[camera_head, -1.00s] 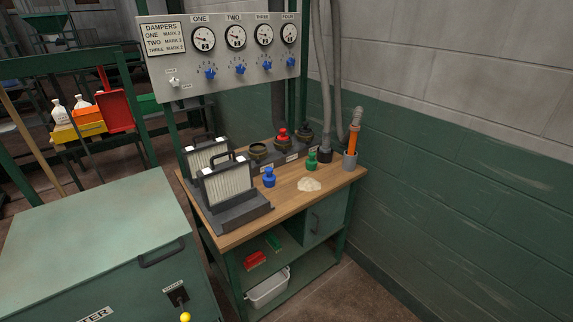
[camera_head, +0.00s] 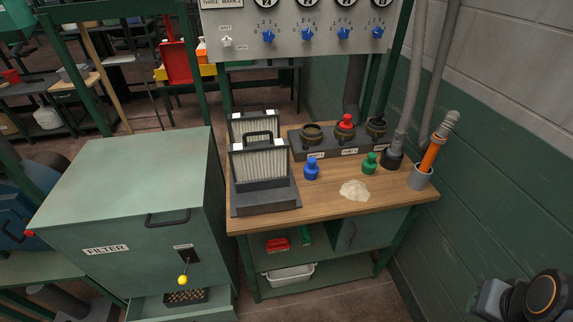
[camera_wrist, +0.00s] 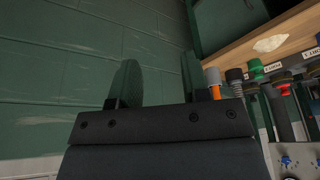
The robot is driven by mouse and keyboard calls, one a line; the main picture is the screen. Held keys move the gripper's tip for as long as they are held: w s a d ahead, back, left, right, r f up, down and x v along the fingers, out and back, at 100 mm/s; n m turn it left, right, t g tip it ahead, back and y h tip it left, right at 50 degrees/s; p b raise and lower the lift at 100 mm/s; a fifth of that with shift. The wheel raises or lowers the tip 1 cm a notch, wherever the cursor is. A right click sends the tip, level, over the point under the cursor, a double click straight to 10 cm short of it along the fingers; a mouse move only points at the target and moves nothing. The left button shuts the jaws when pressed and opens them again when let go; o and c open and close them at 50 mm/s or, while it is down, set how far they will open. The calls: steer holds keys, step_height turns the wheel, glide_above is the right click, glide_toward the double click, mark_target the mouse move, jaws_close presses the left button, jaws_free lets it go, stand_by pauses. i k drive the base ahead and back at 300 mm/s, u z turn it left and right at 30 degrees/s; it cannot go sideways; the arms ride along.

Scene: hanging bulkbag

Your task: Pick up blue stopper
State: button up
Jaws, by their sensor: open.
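The blue stopper (camera_head: 311,169) stands upright on the wooden bench top, just right of the filter panels, in the head view. My gripper (camera_wrist: 158,82) shows in the wrist view with its two fingers apart and nothing between them. In the head view only part of my arm shows at the lower right corner, well away from the stopper. The wrist view shows the green wall beyond the fingers, with the bench upside down at the right. I cannot make out the blue stopper there.
A green stopper (camera_head: 369,162), a powder pile (camera_head: 354,191) and a grey cup (camera_head: 420,177) with an orange-handled tool share the bench. Behind stands a row of ports, one with a red stopper (camera_head: 346,122). Filter panels (camera_head: 260,165) stand left. Hoses rise at right.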

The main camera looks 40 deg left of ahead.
mark_target(310, 170)
steer(key=u, duration=1.05)
steer(key=i, duration=0.95)
steer(key=u, duration=0.95)
